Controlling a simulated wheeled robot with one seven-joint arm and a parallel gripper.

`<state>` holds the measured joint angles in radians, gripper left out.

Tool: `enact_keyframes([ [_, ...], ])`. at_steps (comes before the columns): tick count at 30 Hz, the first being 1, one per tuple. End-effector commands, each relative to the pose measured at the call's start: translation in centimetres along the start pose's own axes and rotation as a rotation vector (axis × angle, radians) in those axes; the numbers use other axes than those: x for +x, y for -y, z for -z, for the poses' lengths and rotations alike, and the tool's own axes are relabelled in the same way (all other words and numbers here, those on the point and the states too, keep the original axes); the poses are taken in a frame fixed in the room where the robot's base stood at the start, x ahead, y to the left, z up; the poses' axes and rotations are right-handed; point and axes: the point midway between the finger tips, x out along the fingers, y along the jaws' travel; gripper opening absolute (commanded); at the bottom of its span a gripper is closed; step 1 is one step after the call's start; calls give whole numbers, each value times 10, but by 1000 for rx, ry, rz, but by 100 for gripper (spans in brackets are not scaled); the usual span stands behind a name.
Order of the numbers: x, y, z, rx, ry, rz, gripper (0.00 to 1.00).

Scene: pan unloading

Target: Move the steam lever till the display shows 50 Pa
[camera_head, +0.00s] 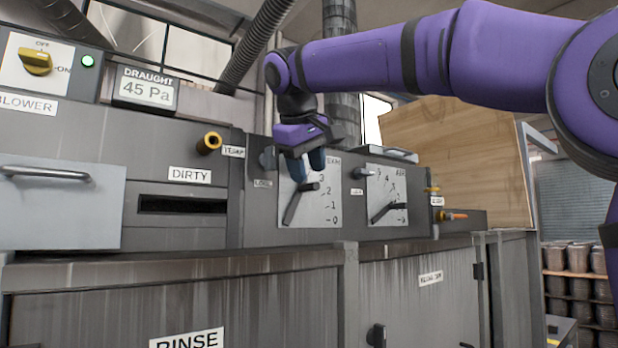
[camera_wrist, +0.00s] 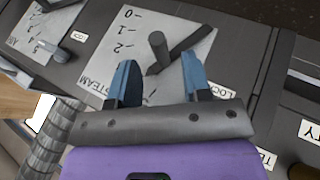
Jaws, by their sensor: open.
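The draught display (camera_head: 148,92) at the upper left reads 45 Pa. The steam lever (camera_head: 294,206) is a dark bar with a peg handle on a white scale plate marked 0 to 3. It slants up from its pivot, its tip near the upper marks. In the wrist view the steam lever (camera_wrist: 190,45) lies with its peg in line with the gap between the fingers. My gripper (camera_head: 308,168) is open, its blue fingers pointing down just above the peg in the head view. In the wrist view my gripper (camera_wrist: 159,61) is empty; contact with the peg cannot be told.
A second lever (camera_head: 384,212) on its own scale plate (camera_head: 398,187) is close on the right. A yellow blower knob (camera_head: 36,62) and a brass knob (camera_head: 209,143) are on the left. A metal ledge (camera_head: 180,264) runs below the panel. A wooden board (camera_head: 460,150) stands behind.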

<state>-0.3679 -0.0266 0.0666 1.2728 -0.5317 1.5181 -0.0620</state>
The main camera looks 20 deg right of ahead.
Motion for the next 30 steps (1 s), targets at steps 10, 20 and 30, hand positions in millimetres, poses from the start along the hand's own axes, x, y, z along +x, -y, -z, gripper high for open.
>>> enact_keyframes([
  [10, -63, 0, 1, -1, -3, 1, 44],
  [20, -81, 0, 0, 0, 0, 1, 44],
  [30, -73, 2, -2, 2, 12, 31, 8],
])
